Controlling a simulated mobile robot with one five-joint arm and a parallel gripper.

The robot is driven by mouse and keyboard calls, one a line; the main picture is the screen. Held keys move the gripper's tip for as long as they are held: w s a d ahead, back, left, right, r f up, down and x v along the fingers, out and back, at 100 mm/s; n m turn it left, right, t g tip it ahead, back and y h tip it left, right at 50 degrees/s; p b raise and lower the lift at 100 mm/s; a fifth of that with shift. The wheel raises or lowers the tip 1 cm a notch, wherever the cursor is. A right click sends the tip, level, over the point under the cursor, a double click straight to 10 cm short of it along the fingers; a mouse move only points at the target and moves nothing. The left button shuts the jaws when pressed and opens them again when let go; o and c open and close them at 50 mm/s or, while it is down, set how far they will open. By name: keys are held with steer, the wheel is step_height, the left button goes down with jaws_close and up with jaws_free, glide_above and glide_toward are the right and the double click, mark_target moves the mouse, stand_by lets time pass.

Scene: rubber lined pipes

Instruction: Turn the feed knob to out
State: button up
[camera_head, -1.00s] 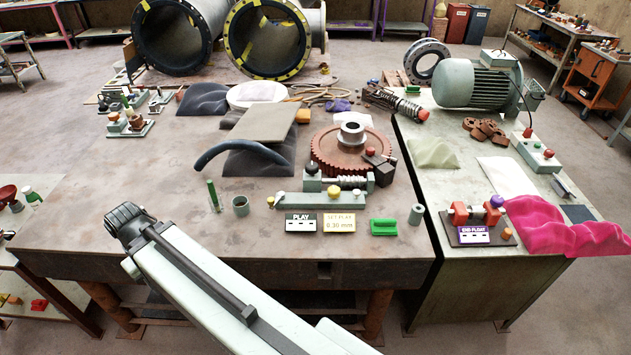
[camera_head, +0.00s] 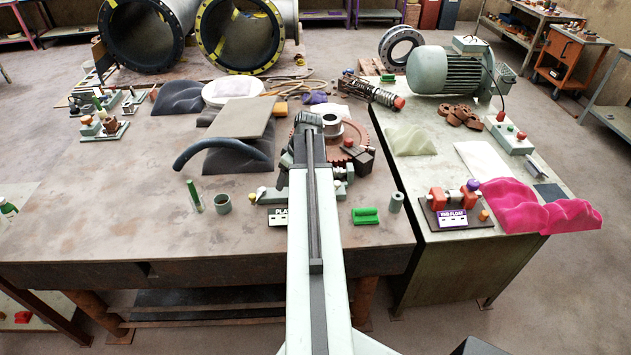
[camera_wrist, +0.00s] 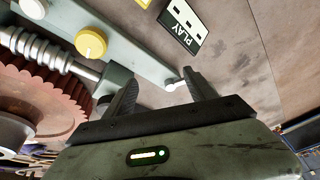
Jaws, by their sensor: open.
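The worm-and-gear fixture has a pale grey-green base bar (camera_wrist: 135,50) with a yellow round knob (camera_wrist: 91,42) on it. A small pale ball-ended piece (camera_wrist: 172,85) sticks out at one end of the bar, and it shows at the left end in the head view (camera_head: 251,197). I read no feed marking, so I cannot tell which one is the feed knob. My gripper (camera_wrist: 160,82) is open over that end of the bar. The pale piece appears between its fingers, with no visible grip. In the head view my arm hides the yellow round knob.
The black PLAY card (camera_wrist: 182,22) lies beside the bar. The red gear (camera_wrist: 35,100) and the grey worm (camera_wrist: 35,48) are close to my gripper. The table's front left is clear.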

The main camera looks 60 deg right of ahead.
steer(key=s+d, duration=0.9)
steer(key=shift+t+h, duration=0.3)
steer(key=shift+h, duration=0.1)
steer(key=b+x, duration=0.7)
steer(key=shift+w+d, duration=0.1)
steer(key=shift+w, duration=0.25)
steer(key=shift+r, duration=0.1)
steer(key=c, duration=1.4)
steer(key=shift+m, duration=0.7)
steer(key=o, duration=1.4)
